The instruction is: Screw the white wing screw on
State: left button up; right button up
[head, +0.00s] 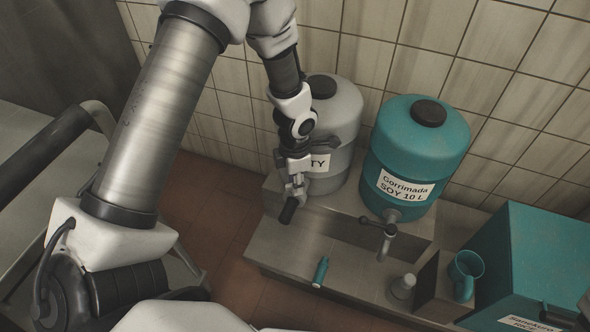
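I cannot make out a white wing screw for certain. A small pale, knob-like piece (403,287) stands on the steel counter at the lower right. My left gripper (291,203) points down in front of the grey barrel (345,117), whose label is partly covered and ends in "TY". A dark piece shows at its fingertips, but I cannot tell whether it is held or part of the gripper. The fingers are too small and overlapped to judge. The teal barrel (416,150), labelled "Gorrimada SOY 10 L", has a metal tap (388,231). My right gripper is out of view.
A small teal piece (320,271) lies on the steel counter (290,258), left of the pale piece. A teal mug (465,275) and a large teal box (540,260) stand at the right. The tiled wall is close behind the barrels.

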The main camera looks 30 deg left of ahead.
pick_arm(q)
jog(key=shift+r+p, duration=1.05)
jog(key=shift+r, duration=0.75)
jog(key=shift+s+f, duration=0.1)
